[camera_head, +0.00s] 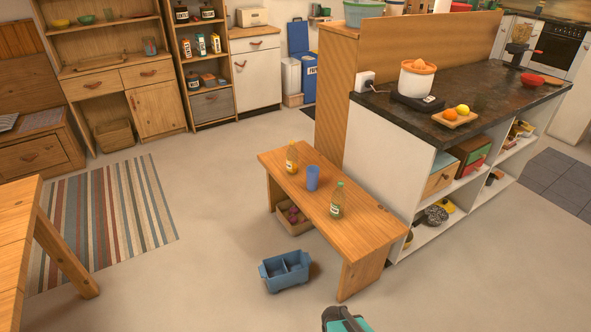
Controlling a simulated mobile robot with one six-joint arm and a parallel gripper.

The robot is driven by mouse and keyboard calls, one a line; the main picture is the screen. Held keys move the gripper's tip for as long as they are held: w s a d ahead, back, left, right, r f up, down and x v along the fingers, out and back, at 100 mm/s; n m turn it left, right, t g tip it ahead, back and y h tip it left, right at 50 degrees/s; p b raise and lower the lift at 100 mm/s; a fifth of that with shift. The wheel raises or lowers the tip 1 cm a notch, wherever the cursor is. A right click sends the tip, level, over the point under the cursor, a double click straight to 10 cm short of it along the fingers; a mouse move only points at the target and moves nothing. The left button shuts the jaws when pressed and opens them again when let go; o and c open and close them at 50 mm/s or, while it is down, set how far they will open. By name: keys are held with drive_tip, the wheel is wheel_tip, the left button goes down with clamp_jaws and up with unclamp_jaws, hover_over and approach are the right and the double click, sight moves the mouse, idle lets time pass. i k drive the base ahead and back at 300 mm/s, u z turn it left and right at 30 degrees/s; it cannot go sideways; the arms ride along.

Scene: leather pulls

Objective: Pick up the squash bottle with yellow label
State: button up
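Two small bottles stand upright on the low wooden bench (322,208). The back-left bottle (291,158) is amber-yellow with a yellow-orange top and a pale patch on its front. The front-right bottle (336,201) has a green cap, yellowish-green contents and a pale label. The labels are too small to tell which one is yellow. A blue cup (312,178) stands between the bottles. A teal and dark part, seemingly my gripper (342,319), shows at the bottom edge, in front of the bench and apart from the bottles. Its fingers are not clear.
A blue divided caddy (284,271) sits on the floor left of the bench's front end. A box with round purple items (293,217) is under the bench. The counter unit (394,152) stands close behind the bench. A wooden table (18,235) is at left. Floor between is open.

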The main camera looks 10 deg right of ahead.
sight(292, 153)
drive_tip(key=k, duration=0.6)
drive_tip(key=u, duration=0.45)
drive_tip(key=i, duration=0.8)
drive_tip(key=u, duration=0.7)
drive_tip(key=i, duration=2.25)
drive_tip(key=z, duration=0.35)
